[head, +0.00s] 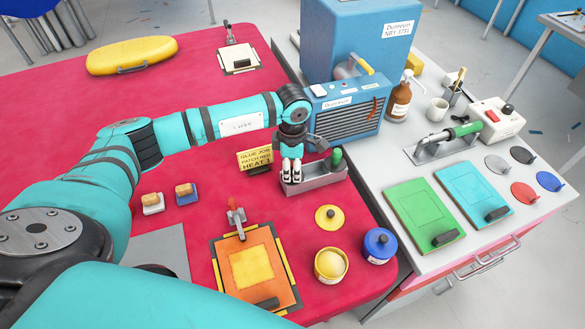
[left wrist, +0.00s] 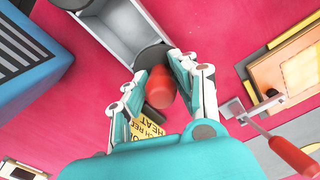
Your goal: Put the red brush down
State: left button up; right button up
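The red brush (left wrist: 160,88) shows in the left wrist view as a red handle seen end-on between my left gripper's fingers (left wrist: 157,75). The fingers are close on both sides of it, and it looks gripped. In the head view my left gripper (head: 291,174) points down at the left end of a grey tray (head: 318,184) and hides the brush. The tray also shows in the left wrist view (left wrist: 112,28), with a dark round part beside the handle. I cannot tell whether the brush rests on the tray. My right gripper is not in view.
A green-handled brush (head: 336,158) stands at the tray's right end. A yellow sign (head: 255,160) stands just left, and a blue heater box (head: 347,118) behind. A yellow tin (head: 331,265), a blue tin (head: 379,246) and an orange board (head: 253,270) are in front.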

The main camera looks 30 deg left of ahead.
pick_arm(q)
jog(key=shift+o, duration=1.2)
jog(key=shift+r+p, duration=0.6)
jog(key=shift+r+b, duration=0.3)
jog(key=shift+b, duration=0.05)
notch_tip(320, 180, up, 10)
jog(key=b, duration=0.3)
jog(key=shift+r, duration=0.6)
